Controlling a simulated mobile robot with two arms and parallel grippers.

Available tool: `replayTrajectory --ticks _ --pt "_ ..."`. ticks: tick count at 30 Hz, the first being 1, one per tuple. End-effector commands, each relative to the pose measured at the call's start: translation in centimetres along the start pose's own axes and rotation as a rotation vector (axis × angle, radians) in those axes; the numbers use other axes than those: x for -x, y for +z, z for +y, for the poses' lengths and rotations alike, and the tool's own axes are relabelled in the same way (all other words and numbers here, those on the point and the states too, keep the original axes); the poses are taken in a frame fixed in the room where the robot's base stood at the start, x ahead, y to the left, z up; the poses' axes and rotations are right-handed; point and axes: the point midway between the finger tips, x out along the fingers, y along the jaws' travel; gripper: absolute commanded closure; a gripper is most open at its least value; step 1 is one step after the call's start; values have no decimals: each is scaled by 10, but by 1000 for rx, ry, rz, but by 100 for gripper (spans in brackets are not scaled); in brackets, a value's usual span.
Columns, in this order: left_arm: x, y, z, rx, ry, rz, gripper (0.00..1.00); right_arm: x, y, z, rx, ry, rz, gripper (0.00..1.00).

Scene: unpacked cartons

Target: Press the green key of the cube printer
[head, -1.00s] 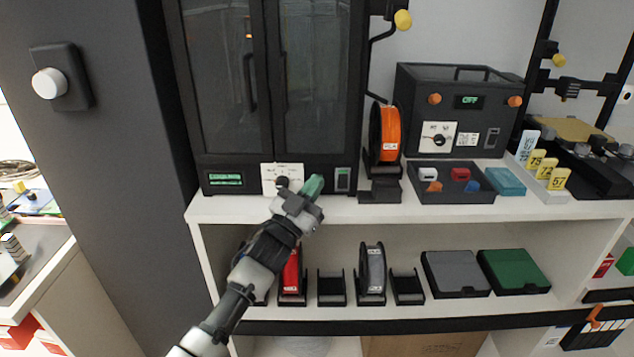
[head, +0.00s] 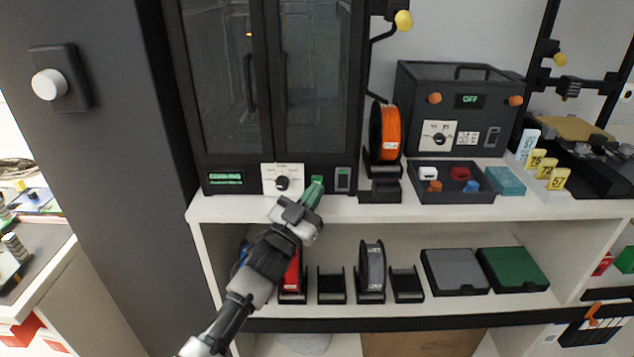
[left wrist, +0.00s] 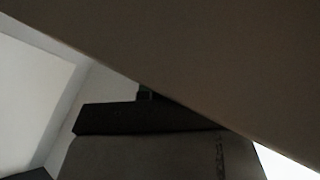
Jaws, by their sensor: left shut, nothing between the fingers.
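The cube printer (head: 238,160) is the tall black cabinet with two glass doors at the upper left. Its bottom strip carries a green-lit display (head: 226,179), a white plate with a black knob (head: 283,183) and a grey switch plate (head: 343,179). My left gripper (head: 313,190) is shut and empty, its narrow green tip in front of the strip, between the knob and the switch plate. Green shows there at the tip; I cannot tell the key from the fingers, nor whether they touch. The left wrist view shows mostly dark, unclear surfaces. My right gripper is not in view.
An orange spool (head: 385,132) stands right of the printer, then a black box with an OFF display (head: 469,101) and a dark tray (head: 452,195) of small parts. The white shelf (head: 400,209) has a narrow free front edge. Spools and cases fill the shelf below.

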Motion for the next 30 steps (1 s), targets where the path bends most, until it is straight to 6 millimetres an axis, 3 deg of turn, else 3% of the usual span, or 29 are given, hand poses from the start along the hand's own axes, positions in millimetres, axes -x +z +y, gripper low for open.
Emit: replayTrajectory --ticks 7,15,30 --pt "11 -12 9 2 0 0 100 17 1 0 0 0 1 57" --pt "29 -25 22 0 0 1 100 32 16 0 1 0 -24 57" --pt "34 -27 25 -1 1 3 100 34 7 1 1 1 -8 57"
